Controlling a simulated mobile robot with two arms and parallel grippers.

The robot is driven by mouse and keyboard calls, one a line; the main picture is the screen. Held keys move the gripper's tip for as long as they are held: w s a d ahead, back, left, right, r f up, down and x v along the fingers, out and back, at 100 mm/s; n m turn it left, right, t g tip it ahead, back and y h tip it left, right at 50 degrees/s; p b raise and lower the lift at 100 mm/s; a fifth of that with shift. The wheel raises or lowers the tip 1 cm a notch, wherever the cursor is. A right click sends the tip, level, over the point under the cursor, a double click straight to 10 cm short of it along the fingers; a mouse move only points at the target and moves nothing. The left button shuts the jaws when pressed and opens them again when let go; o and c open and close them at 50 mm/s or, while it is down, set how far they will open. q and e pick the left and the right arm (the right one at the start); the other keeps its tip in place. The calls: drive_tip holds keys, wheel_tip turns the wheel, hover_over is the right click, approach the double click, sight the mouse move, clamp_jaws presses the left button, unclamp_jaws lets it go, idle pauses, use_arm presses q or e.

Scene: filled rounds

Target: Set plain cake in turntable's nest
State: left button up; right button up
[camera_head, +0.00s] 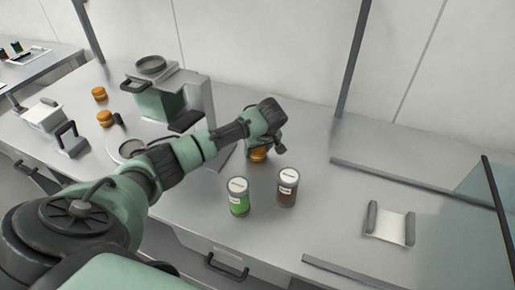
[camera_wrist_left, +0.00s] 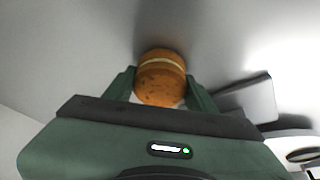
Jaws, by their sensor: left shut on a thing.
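My left gripper (camera_head: 268,148) is shut on a small round orange-brown cake (camera_head: 258,155) with a pale middle band. In the left wrist view the cake (camera_wrist_left: 160,78) sits between the two green fingers (camera_wrist_left: 160,88). Whether it touches the counter I cannot tell. A pale round disc (camera_head: 130,148), which looks like the turntable, lies left of the gripper, beside the green and grey machine. My left arm covers part of it, and I cannot make out its nest. My right gripper is not in view.
Two similar cakes (camera_head: 99,93) (camera_head: 105,118) stand at the left. A green-filled jar (camera_head: 238,197) and a brown-filled jar (camera_head: 288,187) stand just in front of the gripper. The machine (camera_head: 165,100) stands behind my arm. A small tray (camera_head: 390,225) lies at the right; the counter between is clear.

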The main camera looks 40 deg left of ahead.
use_arm(q)
drive_tip(key=shift+f, duration=0.1)
drive_tip(key=o, duration=0.9)
drive_tip(key=shift+c, duration=0.2)
